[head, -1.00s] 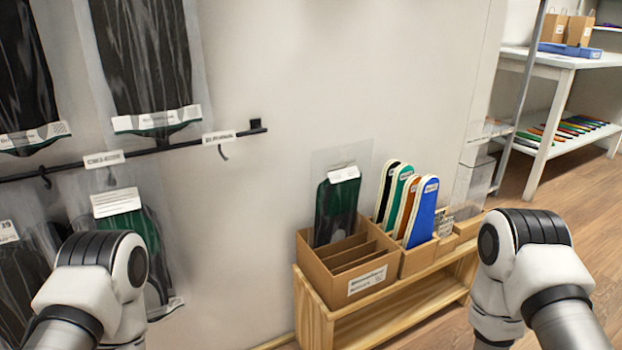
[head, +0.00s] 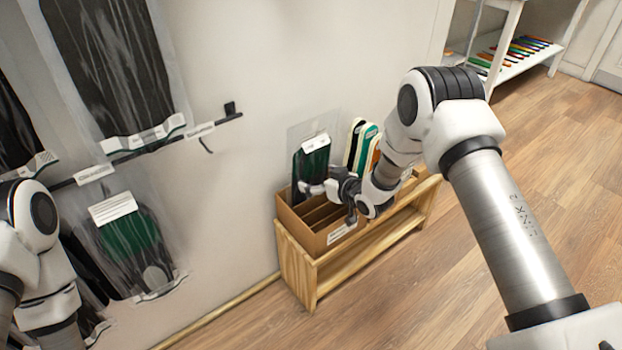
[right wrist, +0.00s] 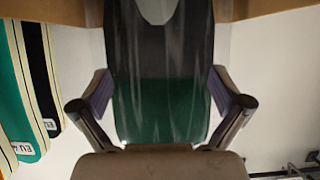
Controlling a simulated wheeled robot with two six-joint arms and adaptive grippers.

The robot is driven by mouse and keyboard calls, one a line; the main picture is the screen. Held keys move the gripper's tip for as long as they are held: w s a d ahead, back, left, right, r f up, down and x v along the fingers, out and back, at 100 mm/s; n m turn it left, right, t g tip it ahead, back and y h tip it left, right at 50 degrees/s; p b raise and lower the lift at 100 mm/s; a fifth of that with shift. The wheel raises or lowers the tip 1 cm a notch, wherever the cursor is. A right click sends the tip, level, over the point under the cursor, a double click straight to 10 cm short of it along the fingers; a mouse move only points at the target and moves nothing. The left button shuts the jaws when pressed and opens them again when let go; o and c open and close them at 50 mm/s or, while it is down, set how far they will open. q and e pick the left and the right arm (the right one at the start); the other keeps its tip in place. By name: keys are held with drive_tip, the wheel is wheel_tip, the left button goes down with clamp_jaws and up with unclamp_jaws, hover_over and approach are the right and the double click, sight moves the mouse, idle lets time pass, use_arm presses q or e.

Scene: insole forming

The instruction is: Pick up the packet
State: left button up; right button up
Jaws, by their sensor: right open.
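The packet (head: 312,162) is a clear bag with a dark green and black insole and a white label. It stands upright in the left end of a cardboard box (head: 336,243) by the wall. My right gripper (head: 328,201) is open in front of the packet, over the box. In the right wrist view the packet (right wrist: 165,105) fills the middle, between the two open fingers of my right gripper (right wrist: 162,98). I cannot tell whether the fingers touch it. My left arm shows at the left edge, but its gripper is out of view.
Coloured insoles (head: 358,143) stand right of the packet, partly behind my right arm. A low wooden bench (head: 372,245) carries the box. Other packets (head: 128,240) hang on the wall at left, near a dark rail (head: 160,147). The floor at right is clear.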

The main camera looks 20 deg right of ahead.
drive_tip(key=shift+w+a+f, duration=0.1)
drive_tip(key=shift+w+f, duration=0.05)
drive_tip(key=shift+w, duration=0.2)
drive_tip(key=shift+s, duration=0.1)
drive_tip(key=c, duration=0.9)
drive_tip(key=shift+r, duration=0.2)
